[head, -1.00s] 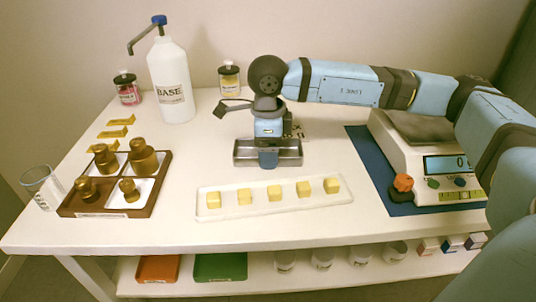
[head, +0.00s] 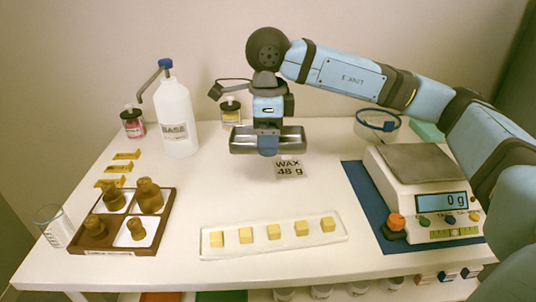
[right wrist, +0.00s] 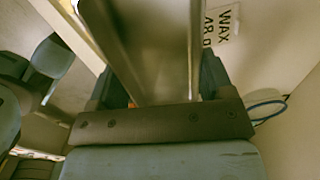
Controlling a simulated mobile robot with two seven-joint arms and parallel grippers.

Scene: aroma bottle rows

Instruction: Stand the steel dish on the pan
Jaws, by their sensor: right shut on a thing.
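The steel dish (head: 290,140) is a shiny, rectangular trough. My right gripper (head: 268,142) is shut on its wall and holds it level above the table, near the back middle. In the right wrist view the dish (right wrist: 155,50) fills the space between my gripper's fingers (right wrist: 160,90). The pan (head: 418,162) is the flat, bare metal plate on top of the white balance (head: 425,200), to the right of the dish and apart from it. The balance display reads 0 g. My left gripper is not in view.
A card reading "WAX 48 g" (head: 289,169) lies below the dish. A clear tray of yellow cubes (head: 215,242) is in front. A glass vessel with a blue rim (head: 377,124) stands behind the balance.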

